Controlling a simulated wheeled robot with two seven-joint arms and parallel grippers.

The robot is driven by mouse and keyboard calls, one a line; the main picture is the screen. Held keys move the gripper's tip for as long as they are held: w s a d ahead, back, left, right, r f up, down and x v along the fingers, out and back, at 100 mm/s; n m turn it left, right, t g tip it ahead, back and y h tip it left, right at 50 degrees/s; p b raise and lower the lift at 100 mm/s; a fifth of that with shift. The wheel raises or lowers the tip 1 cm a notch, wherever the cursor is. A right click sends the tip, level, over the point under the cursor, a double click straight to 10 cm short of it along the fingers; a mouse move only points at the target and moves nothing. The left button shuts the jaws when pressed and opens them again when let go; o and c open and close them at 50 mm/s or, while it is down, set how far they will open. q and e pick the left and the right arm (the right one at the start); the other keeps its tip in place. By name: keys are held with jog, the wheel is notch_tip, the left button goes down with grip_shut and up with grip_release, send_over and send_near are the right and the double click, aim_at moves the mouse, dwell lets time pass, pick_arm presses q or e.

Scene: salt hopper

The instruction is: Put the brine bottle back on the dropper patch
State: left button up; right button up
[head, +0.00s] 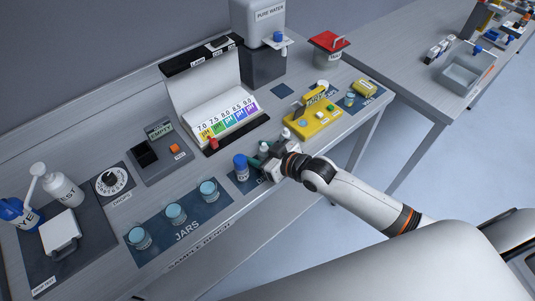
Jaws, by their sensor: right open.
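My right gripper (262,165) reaches in from the right at the bench's front edge and is open. A small blue bottle (241,168) stands upright on a dark patch (242,186), just left of the fingers. Two small white-topped bottles show behind the gripper, one at the fingers (264,147) and one farther right (285,133); their lower parts are partly hidden by the gripper. No readable label shows which is the brine bottle, and the patch's label is hidden or too small. My left gripper is not in view.
Glass jars (175,214) stand on the JARS mat (190,234) to the left. A yellow block (312,122) stands on the right. A pH colour chart (228,117) is behind. Pump bottles (62,187) stand far left. The bench front edge is close to my arm.

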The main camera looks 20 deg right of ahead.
jog(key=b+v, duration=0.1)
jog(key=v, duration=1.1)
jog(key=s+f+m+g+h, duration=0.2)
jog(key=s+f+g+h, duration=0.15)
jog(key=s, duration=0.45)
jog(key=s+f+m+g+h, duration=0.25)
jog(key=s+f+g, duration=0.2)
jog(key=s, duration=0.35)
notch_tip(320, 180, down, 25)
jog(key=s+g, duration=0.1)
jog(key=s+d+f+g+h, duration=0.1)
jog(key=s+d+f, duration=0.2)
jog(key=s+f, duration=1.3)
jog(key=shift+s+f+n, duration=0.25)
jog(key=shift+s+n, duration=0.1)
jog(key=shift+s, duration=0.15)
